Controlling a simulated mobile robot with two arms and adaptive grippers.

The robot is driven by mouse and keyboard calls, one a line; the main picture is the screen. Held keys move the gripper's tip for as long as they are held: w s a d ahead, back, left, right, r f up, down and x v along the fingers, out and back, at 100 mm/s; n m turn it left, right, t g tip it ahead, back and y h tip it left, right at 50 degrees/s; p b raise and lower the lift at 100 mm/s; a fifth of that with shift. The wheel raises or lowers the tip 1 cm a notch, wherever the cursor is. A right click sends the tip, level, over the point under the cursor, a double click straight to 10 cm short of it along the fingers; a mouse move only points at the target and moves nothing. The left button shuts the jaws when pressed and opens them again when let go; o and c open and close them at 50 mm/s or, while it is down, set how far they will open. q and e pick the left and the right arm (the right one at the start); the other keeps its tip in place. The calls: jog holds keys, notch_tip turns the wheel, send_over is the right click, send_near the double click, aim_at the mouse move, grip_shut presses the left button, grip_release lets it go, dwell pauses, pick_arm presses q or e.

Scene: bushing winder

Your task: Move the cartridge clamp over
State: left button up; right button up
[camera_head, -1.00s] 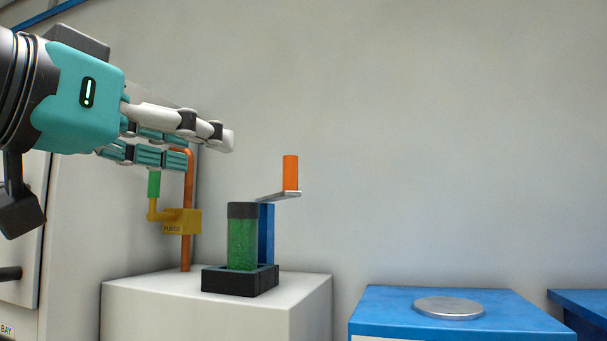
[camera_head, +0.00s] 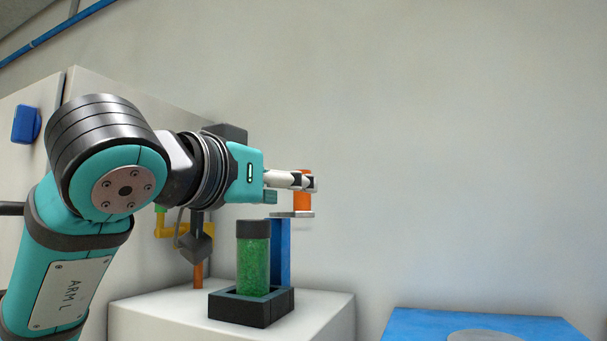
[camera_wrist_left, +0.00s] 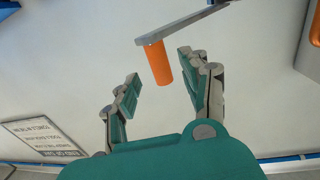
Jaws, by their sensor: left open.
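The cartridge clamp is a grey metal lever (camera_head: 292,214) on top of a blue post (camera_head: 281,250), with an upright orange handle (camera_head: 302,203) at its end. The lever points right, off to the side of the green cartridge (camera_head: 253,262), which stands upright with a dark cap in a black holder (camera_head: 250,310). My left gripper (camera_head: 306,182) is open at the handle, its fingers hiding part of it. In the left wrist view the orange handle (camera_wrist_left: 160,64) hangs from the lever (camera_wrist_left: 185,24) between the spread fingers, with gaps showing. My right gripper is not in view.
The holder stands on a white pedestal (camera_head: 165,318). A yellow valve block and copper pipe (camera_head: 198,272) are partly hidden behind my left arm. A blue bench (camera_head: 420,324) with a round metal disc (camera_head: 482,335) is at lower right. Space right of the handle is clear.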

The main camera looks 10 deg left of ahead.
aim_at(302, 211)
pick_arm(q)
jog(key=p+x, duration=0.1)
jog(key=x, duration=0.3)
jog(key=shift+r, duration=0.15)
jog(key=shift+w+d, duration=0.15)
jog(key=shift+w, duration=0.3)
grip_shut()
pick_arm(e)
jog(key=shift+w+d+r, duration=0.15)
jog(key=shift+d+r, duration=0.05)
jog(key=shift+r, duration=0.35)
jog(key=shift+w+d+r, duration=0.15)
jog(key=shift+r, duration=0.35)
pick_arm(q)
jog(key=shift+w, duration=0.1)
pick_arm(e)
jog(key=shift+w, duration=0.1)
pick_arm(q)
jog(key=shift+w+f, duration=0.15)
jog(key=shift+f, duration=0.1)
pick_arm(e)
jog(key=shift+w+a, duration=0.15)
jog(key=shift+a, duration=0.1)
